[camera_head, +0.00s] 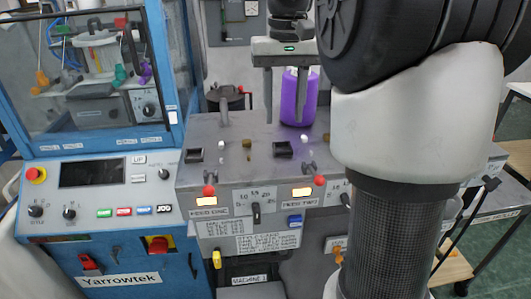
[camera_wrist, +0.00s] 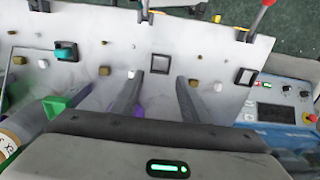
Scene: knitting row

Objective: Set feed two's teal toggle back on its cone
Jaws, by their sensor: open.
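A small teal block (camera_wrist: 66,50), probably the toggle, sits in a dark square fitting at the upper left of the wrist view. A purple cone (camera_head: 299,98) stands behind the feed two station, partly covered by my gripper (camera_head: 285,115). My gripper is open and empty, fingers pointing down; it also shows in the wrist view (camera_wrist: 160,80). The feed two label (camera_head: 299,203) is on the front panel. Above it a dark square fitting (camera_head: 283,150) looks empty; it shows between and beyond my fingertips in the wrist view (camera_wrist: 160,63).
A red-tipped lever (camera_head: 320,181) stands at the deck's front edge, with another (camera_head: 209,190) at feed one. Small pegs (camera_head: 247,144) dot the deck. A green piece (camera_wrist: 56,104) and a pale roll lie left in the wrist view. The blue-framed cabinet (camera_head: 178,70) stands left.

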